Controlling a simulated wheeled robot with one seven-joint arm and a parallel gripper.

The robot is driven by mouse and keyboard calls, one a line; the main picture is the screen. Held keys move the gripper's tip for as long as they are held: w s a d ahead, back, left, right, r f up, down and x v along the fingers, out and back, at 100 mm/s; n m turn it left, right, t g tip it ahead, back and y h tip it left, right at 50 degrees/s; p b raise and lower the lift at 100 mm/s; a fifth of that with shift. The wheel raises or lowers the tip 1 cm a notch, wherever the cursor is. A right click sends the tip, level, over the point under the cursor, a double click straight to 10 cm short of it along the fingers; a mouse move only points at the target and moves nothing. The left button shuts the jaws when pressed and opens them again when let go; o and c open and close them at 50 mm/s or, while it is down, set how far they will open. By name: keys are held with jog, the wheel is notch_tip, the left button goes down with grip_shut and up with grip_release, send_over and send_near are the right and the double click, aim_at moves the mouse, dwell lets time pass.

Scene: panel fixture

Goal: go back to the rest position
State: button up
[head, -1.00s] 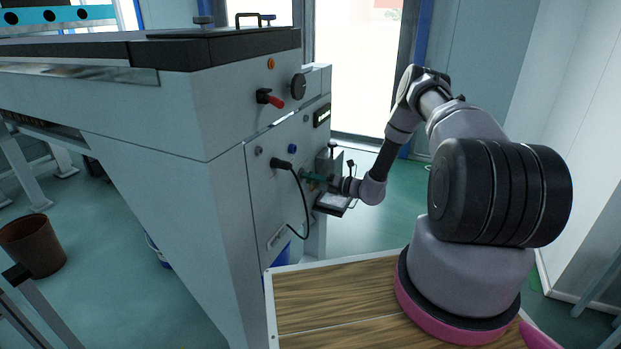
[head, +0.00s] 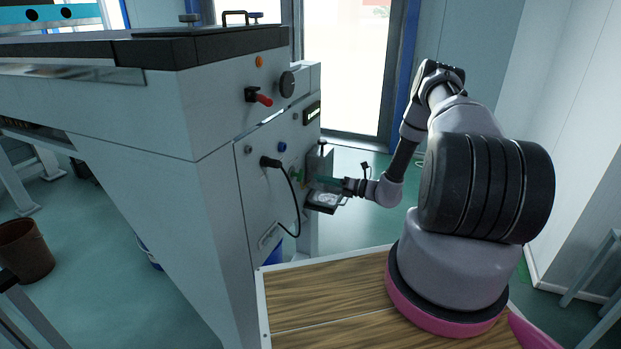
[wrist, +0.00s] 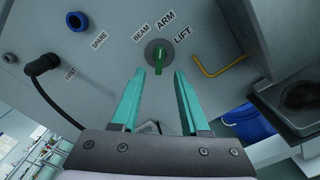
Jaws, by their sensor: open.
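My gripper (wrist: 158,103) is open in the wrist view, with its two teal fingers apart and nothing between them. Beyond the fingertips is a green selector knob (wrist: 159,62) on the grey panel (wrist: 105,62), near the labels BEAM, ARM and LIFT. The fingers do not appear to touch the knob. In the head view my gripper (head: 325,180) is small, in front of the right part of the machine's panel (head: 247,190). My arm reaches left to it from the wooden-topped base, and the fingertips are hard to make out there.
A black plug with a cable (head: 283,170) hangs from the panel; a red-handled switch (head: 259,97) sits above. A yellow bent handle (wrist: 220,68) and a dark tray (wrist: 290,100) lie right of the knob. Open floor (head: 352,215) shows beyond my arm.

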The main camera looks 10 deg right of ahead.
jog(key=shift+v, duration=1.1)
jog(key=s+a+r+n+g+h, duration=0.1)
jog(key=s+a+r+n+g, duration=0.2)
jog(key=r+n, duration=0.5)
jog(key=s+a+r+n+g+h, duration=0.2)
jog(key=s+r+n+g, duration=0.2)
jog(key=r, duration=0.9)
jog(key=s+a+r+n+g+h, duration=0.1)
jog(key=s+a+r+n+g, duration=0.2)
jog(key=r+n, duration=0.5)
jog(key=s+d+r+n+t+h, duration=0.2)
jog(key=s+r+n+t+h, duration=0.1)
jog(key=s+r, duration=0.6)
jog(key=s+d+r+n+t+h, duration=0.3)
jog(key=s+r+n+h, duration=0.2)
jog(key=s+r, duration=0.5)
jog(key=s+n, duration=0.2)
jog(key=s, duration=0.3)
jog(key=shift+s+r+t+h, duration=0.2)
jog(key=shift+r+t+h, duration=0.05)
jog(key=shift+t+h, duration=0.05)
